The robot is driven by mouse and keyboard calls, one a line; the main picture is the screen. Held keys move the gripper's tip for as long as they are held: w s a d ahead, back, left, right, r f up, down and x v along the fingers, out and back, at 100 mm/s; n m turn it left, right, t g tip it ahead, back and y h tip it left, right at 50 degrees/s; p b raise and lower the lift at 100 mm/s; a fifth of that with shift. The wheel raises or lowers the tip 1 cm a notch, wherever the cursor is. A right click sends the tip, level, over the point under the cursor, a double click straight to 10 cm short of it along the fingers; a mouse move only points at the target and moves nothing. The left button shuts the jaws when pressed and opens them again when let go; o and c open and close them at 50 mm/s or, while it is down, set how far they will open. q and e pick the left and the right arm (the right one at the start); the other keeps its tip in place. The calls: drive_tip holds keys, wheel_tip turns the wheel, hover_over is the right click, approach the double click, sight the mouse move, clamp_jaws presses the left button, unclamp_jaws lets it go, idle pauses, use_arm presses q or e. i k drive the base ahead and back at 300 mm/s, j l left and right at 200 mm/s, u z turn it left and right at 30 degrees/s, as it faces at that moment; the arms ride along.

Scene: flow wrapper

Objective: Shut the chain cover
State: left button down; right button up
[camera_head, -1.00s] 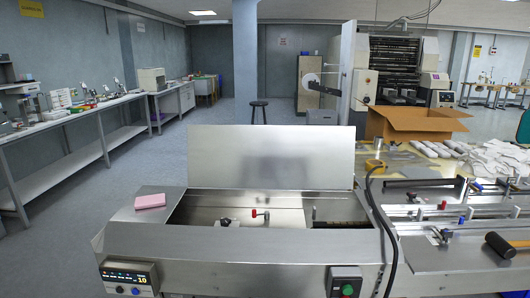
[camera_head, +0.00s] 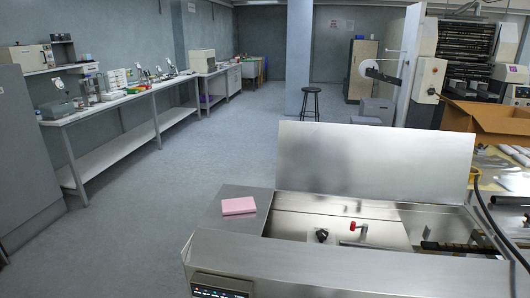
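The chain cover (camera_head: 375,160) is a flat metal lid standing open, raised along the back edge of the steel machine housing (camera_head: 340,270). Below it the open compartment (camera_head: 320,222) shows a red-tipped lever (camera_head: 354,227), a black knob (camera_head: 322,235) and, at the right, a dark chain (camera_head: 460,247). Neither of my grippers shows in the head view.
A pink block (camera_head: 238,206) lies on the housing's left top. A cardboard box (camera_head: 490,120) and a black cable (camera_head: 490,215) are at the right. A long bench (camera_head: 130,105) runs along the left; the floor between is clear, with a stool (camera_head: 310,100) farther back.

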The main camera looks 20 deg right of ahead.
sight(410, 165)
drive_tip(key=i+j+u, duration=0.25)
drive_tip(key=u, duration=0.2)
drive_tip(key=i+j+u, duration=0.25)
drive_tip(key=u, duration=0.25)
drive_tip(key=i+u, duration=0.45)
drive_tip(key=i+j+z, duration=0.1)
drive_tip(key=i, duration=0.3)
drive_tip(key=i+j, duration=0.1)
drive_tip(key=i, duration=0.25)
drive_tip(key=i+l+z, duration=0.15)
drive_tip(key=z, duration=0.3)
drive_tip(key=i+z, duration=0.65)
drive_tip(key=z, duration=0.25)
drive_tip(key=i+j+z, duration=0.15)
drive_tip(key=i+z, duration=0.15)
drive_tip(key=z, duration=0.15)
drive_tip(key=i+z, duration=0.25)
drive_tip(key=z, duration=0.2)
drive_tip(key=i+z, duration=0.3)
drive_tip(key=z, duration=0.15)
drive_tip(key=i+j+z, duration=0.1)
drive_tip(key=i+z, duration=0.15)
drive_tip(key=z, duration=0.15)
drive_tip(key=i+j+z, duration=0.2)
drive_tip(key=z, duration=0.25)
drive_tip(key=i+j+z, duration=0.25)
drive_tip(key=z, duration=0.2)
drive_tip(key=i+j+z, duration=0.1)
drive_tip(key=j+z, duration=0.35)
